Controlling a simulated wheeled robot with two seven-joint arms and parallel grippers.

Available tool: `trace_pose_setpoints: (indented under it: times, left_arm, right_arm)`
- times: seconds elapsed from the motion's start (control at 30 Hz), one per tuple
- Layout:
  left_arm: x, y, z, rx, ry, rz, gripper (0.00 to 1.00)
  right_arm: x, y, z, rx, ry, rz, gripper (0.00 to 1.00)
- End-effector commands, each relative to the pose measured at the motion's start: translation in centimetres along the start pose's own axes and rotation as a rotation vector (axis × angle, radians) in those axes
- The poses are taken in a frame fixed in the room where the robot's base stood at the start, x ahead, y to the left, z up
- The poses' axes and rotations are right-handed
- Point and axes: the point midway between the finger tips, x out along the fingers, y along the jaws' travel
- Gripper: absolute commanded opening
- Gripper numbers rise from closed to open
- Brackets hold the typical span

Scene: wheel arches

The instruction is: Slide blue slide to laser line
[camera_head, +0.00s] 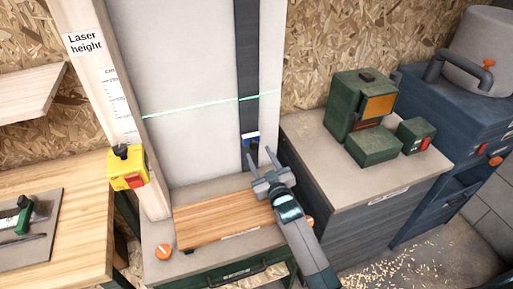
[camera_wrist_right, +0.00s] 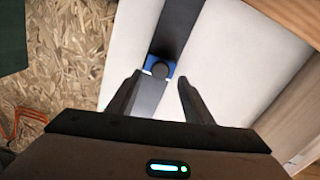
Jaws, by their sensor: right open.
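The blue slide (camera_head: 251,139) sits low on a dark vertical rail (camera_head: 247,60) on a white panel. It has a dark round knob, which shows in the right wrist view with the blue slide (camera_wrist_right: 150,66) behind it. The green laser line (camera_head: 205,102) crosses the panel and the rail above the slide. My right gripper (camera_head: 260,155) is open just below and in front of the slide. In the right wrist view its fingers (camera_wrist_right: 158,84) point toward the knob, with nothing between them. My left gripper is not in view.
A wooden post with a "Laser height" scale (camera_head: 86,43) and a yellow laser box (camera_head: 127,168) stand left of the panel. A wooden board (camera_head: 215,213) lies below. A grey cabinet (camera_head: 318,150) with a green machine (camera_head: 358,100) stands right, close to my right arm.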

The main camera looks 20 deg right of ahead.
Motion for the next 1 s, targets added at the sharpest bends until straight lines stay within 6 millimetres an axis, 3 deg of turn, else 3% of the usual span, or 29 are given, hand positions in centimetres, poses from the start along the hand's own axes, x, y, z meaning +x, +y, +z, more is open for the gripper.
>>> trace_pose_setpoints:
  times: [0.1,0.3,0.73,0.9,0.93,1.0]
  left_arm:
    - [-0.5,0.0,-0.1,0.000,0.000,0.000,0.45]
    - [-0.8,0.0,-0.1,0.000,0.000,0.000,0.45]
    - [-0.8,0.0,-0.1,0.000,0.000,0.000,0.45]
    - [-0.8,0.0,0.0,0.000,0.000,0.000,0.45]
    - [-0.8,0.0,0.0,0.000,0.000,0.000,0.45]
    - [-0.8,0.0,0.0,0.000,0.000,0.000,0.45]
  right_arm:
    - [1.8,0.0,-0.2,0.001,-0.001,0.000,0.46]
    - [3.4,0.0,-0.1,0.001,0.000,0.000,0.46]
    - [3.9,0.0,0.0,0.001,0.000,0.000,0.46]
    - [3.9,0.0,0.0,0.001,0.000,0.000,0.06]
    - [3.9,0.0,0.0,0.001,0.000,0.000,0.00]
    - [3.9,0.0,0.0,0.001,0.000,0.000,0.00]
